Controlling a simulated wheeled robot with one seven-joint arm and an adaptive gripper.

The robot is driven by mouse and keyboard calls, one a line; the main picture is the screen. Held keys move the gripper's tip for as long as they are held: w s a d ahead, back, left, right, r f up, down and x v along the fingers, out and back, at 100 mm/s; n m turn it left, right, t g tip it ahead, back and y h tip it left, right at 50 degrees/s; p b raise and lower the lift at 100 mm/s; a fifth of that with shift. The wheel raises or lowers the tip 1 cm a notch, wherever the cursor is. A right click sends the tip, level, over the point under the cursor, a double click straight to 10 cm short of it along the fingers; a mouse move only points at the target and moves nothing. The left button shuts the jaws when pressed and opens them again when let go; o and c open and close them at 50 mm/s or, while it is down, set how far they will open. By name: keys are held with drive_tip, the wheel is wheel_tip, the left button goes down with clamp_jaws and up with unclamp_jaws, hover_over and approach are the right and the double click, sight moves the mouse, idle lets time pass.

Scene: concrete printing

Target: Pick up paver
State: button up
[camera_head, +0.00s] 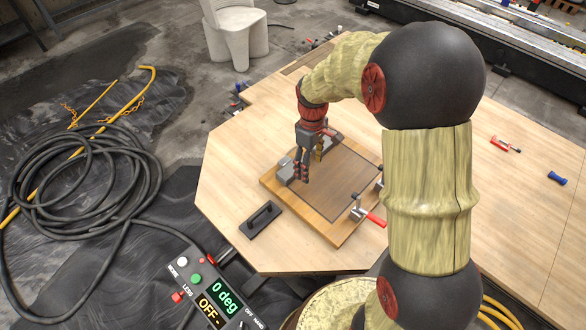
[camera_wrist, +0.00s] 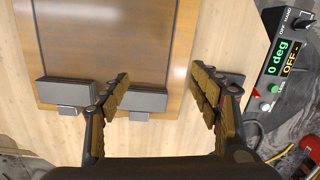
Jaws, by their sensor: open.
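Two grey rectangular blocks, which look like pavers, stand along one edge of a framed wooden board. The nearer block (camera_head: 285,173) shows beside my fingers in the head view, and in the wrist view (camera_wrist: 142,102) it appears between my fingers, partly behind the left one. The other block (camera_wrist: 67,91) lies left of my fingers in the wrist view. My gripper (camera_head: 309,168) points down over the board's edge, open and empty; it also shows in the wrist view (camera_wrist: 163,95). I cannot tell its exact height above the block.
The wooden board (camera_head: 340,185) lies on a light wood table (camera_head: 235,165). A red-handled clamp (camera_head: 367,214) sits at its edge. A black hand float (camera_head: 262,219) lies nearby. A control box (camera_head: 212,290) stands below the table's left edge. The table's right side is mostly clear.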

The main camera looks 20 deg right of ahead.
sight(293, 169)
drive_tip(key=w+f+n, duration=0.1)
drive_tip(key=w+n, duration=0.3)
drive_tip(key=w+f+n, duration=0.2)
drive_tip(key=w+n, duration=0.2)
drive_tip(key=w+d+f+n+t, duration=0.1)
drive_tip(key=w+f+n, duration=0.1)
drive_tip(key=w+n, duration=0.2)
drive_tip(key=shift+w+f+n, duration=0.2)
drive_tip(key=shift+n, duration=0.2)
drive_tip(key=n, duration=0.3)
drive_tip(key=shift+w, duration=0.1)
drive_tip(key=shift+f, duration=0.5)
drive_tip(key=f, duration=0.2)
drive_tip(key=f+b, duration=0.1)
drive_tip(key=f, duration=0.1)
drive_tip(key=f+b, duration=0.1)
drive_tip(key=f, duration=0.1)
drive_tip(key=shift+s+a+f, duration=0.2)
drive_tip(key=shift+a+f, duration=0.05)
drive_tip(key=shift+f, duration=0.15)
drive_tip(key=shift+c, duration=1.2)
clamp_jaws()
drive_tip(key=shift+r, duration=0.1)
